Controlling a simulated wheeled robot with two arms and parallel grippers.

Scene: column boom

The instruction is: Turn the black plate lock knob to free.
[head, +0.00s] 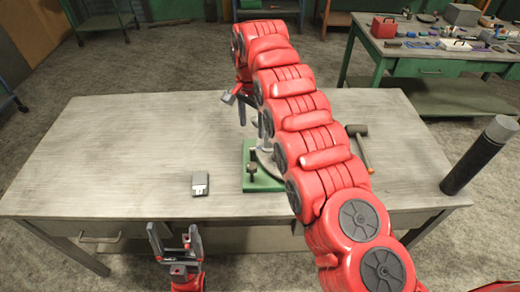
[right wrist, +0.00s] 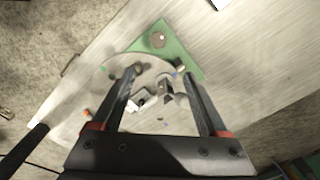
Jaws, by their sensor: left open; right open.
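The black plate lock knob (head: 252,169) stands at the near corner of a green base (head: 262,186) on the workbench. In the right wrist view, a rounded knob (right wrist: 158,40) on the green base (right wrist: 160,30) appears to be the same one; its setting cannot be read. A round grey plate (right wrist: 112,75) lies beside it, mostly hidden by my right arm in the head view. My right gripper (right wrist: 165,95) is open above the plate, its fingers apart and apart from the knob. My left gripper (head: 175,230) is open and empty at the bench's near edge.
A small grey box (head: 200,184) lies left of the green base. A hammer (head: 360,147) lies to the right, behind my right arm. The left part of the workbench (head: 110,150) is clear. A green bench with tools (head: 425,67) stands behind at the right.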

